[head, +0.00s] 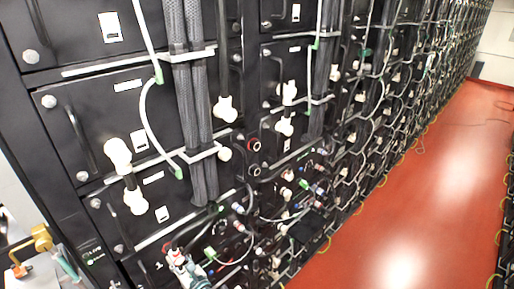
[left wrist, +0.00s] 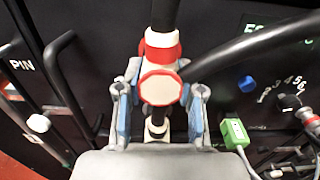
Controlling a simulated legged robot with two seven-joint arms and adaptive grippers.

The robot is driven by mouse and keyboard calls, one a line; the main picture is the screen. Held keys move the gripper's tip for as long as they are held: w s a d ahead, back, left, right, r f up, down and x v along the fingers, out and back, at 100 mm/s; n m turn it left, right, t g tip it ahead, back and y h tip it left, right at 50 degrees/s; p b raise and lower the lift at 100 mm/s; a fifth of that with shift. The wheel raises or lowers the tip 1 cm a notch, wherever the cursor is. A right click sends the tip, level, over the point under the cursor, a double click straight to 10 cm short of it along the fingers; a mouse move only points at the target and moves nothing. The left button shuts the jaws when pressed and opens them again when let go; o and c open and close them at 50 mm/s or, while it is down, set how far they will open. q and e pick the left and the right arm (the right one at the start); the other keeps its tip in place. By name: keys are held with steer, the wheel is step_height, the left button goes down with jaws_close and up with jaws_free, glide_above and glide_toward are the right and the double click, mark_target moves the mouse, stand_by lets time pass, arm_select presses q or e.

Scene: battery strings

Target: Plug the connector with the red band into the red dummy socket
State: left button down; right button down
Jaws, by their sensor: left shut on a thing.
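My left gripper (head: 188,270) is low in the head view, close to the rack front. In the left wrist view my left gripper (left wrist: 160,112) has its blue-padded fingers on both sides of a white connector with a red band (left wrist: 162,46). The connector's round white end has a red rim and faces the camera, and a thick black cable runs up from it. In the head view the connector's red part (head: 168,249) shows just above the fingers. A round black socket with a red ring (head: 254,144) sits on the rack, up and right of the gripper, apart from it. My right gripper is not seen.
A second round dark socket (head: 254,170) sits just below. White connectors (head: 225,109), thick black cables (head: 190,100) and thin white wires crowd the rack front. In the left wrist view a green connector (left wrist: 235,134) is right of the fingers. The red floor (head: 400,220) is open at right.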

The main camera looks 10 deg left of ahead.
arm_select(q)
steer(key=shift+d, duration=0.15)
steer(key=shift+p+v, duration=0.5)
steer(key=shift+v, duration=0.5)
steer(key=shift+s+d+r+p, duration=0.15)
steer(key=shift+s+d+p, duration=0.2)
steer(key=shift+s+d, duration=0.1)
steer(key=shift+s+d, duration=0.1)
steer(key=shift+d, duration=0.05)
steer(key=shift+s+d, duration=0.35)
steer(key=shift+d, duration=0.05)
steer(key=shift+s+d+p, duration=0.3)
steer(key=shift+s+d, duration=0.1)
steer(key=shift+v, duration=1.35)
